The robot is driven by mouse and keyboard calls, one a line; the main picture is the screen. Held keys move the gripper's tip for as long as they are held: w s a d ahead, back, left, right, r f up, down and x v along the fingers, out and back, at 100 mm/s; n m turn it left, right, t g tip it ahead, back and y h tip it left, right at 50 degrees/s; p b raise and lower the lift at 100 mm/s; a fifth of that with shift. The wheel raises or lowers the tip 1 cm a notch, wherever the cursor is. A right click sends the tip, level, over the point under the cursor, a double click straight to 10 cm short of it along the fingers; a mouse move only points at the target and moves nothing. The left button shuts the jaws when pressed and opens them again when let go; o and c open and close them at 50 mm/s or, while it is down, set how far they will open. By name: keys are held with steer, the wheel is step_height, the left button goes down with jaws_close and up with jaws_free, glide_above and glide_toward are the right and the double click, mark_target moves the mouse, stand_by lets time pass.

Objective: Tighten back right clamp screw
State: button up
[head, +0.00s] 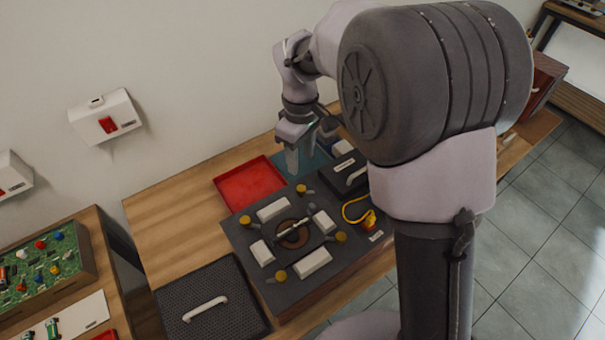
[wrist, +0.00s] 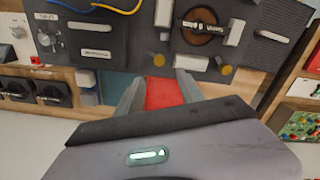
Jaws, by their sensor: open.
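The dark fixture (head: 235,237) has yellow knob-like clamp screws at its corners and white blocks around a brown disc (head: 296,235). The back right screw (head: 301,189) is at the far corner, on the wall side beside a black box; in the wrist view it appears to be the yellow knob (wrist: 159,60) just beyond my fingertips. The back left screw (head: 245,220) also shows in the wrist view (wrist: 226,70). My gripper (head: 302,160) is open, its fingers pointing down behind the back right screw. In the wrist view the gap between the fingers (wrist: 160,88) looks empty.
A red tray (head: 248,184) lies behind the fixture, by the wall. A black box with a handle (head: 343,171) and a yellow cable (head: 355,212) are at the fixture's right. A dark case with a white handle (head: 208,306) lies at front left. Bare wood (head: 165,220) is clear left of the tray.

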mark_target(301, 188)
step_height(301, 188, down, 12)
steer(key=b, duration=0.3)
steer(key=shift+w+f, duration=0.1)
jaws_close()
